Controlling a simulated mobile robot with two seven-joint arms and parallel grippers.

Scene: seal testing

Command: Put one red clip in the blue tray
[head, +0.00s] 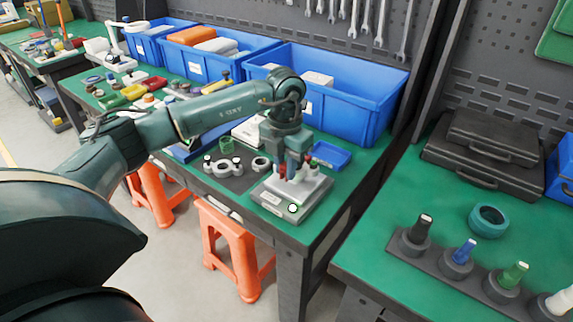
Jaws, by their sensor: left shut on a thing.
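My left gripper (291,176) points down over a grey test block (306,203) near the right end of the green bench. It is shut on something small. A red clip (282,172) shows at its fingertips, low over the block, and the fingers partly hide it. I cannot tell whether the clip touches the block. Another small red piece (313,163) shows just right of the fingers. The small blue tray (336,157) lies on the bench just behind and right of the block; its visible part looks empty. My right gripper is not in view.
Large blue bins (371,99) stand behind the tray along the pegboard. Grey ring parts (225,168) and a green ring (226,145) lie left of the block. A second green bench (400,264) on the right holds a rack of coloured-tipped tools (456,262) and black cases (470,165).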

